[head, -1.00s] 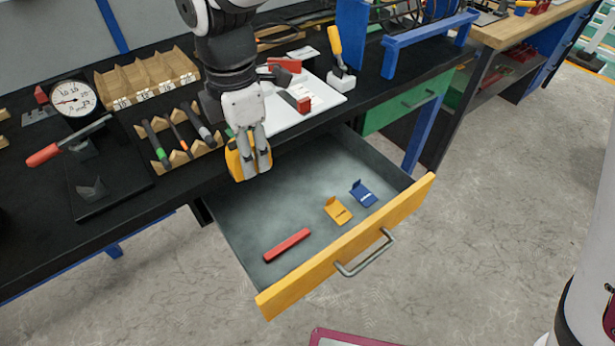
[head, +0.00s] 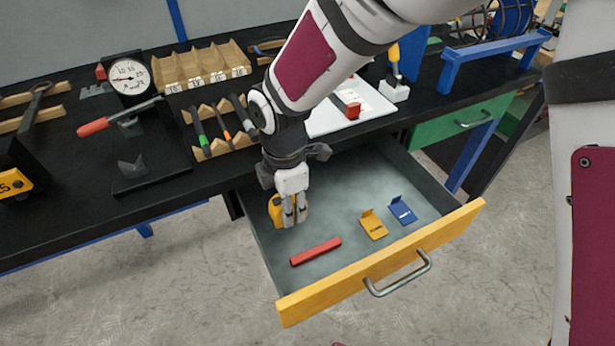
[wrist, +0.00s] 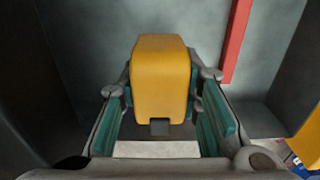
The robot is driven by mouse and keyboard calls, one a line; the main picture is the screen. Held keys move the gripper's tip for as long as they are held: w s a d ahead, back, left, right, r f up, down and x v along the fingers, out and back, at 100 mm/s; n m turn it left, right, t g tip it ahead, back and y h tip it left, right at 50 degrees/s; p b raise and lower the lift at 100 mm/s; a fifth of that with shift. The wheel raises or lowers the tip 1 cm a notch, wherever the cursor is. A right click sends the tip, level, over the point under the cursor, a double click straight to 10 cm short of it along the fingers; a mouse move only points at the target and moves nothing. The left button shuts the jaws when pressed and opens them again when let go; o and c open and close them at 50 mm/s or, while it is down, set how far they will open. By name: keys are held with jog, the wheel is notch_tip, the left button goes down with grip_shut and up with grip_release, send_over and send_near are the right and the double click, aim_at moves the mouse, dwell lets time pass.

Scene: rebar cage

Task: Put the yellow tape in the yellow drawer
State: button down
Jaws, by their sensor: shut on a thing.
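The yellow tape (head: 276,209) is a yellow block-shaped case between the fingers of my gripper (head: 289,219). It also shows in the wrist view (wrist: 161,72), with a green-padded finger on each side of it. My gripper is shut on it and points down inside the open yellow drawer (head: 335,279), near its left side. In the wrist view the grey drawer bottom lies behind the tape; I cannot tell whether the tape touches it. The drawer has a yellow front, a metal handle (head: 398,274) and grey inner walls.
In the drawer lie a red bar (head: 316,251), a yellow clip (head: 373,224) and a blue clip (head: 402,210). The black bench top (head: 80,215) holds a dial gauge (head: 130,76) and a rack of markers (head: 220,128). A green drawer (head: 462,119) is at the right.

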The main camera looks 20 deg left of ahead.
jog(key=shift+f, duration=1.55)
jog(key=shift+f+b, duration=0.15)
jog(key=shift+b, duration=0.2)
jog(key=c, duration=1.2)
grip_release()
notch_tip(320, 180, up, 12)
jog(key=shift+r+p, duration=0.15)
jog(key=shift+p, duration=0.9)
jog(key=shift+d, duration=0.1)
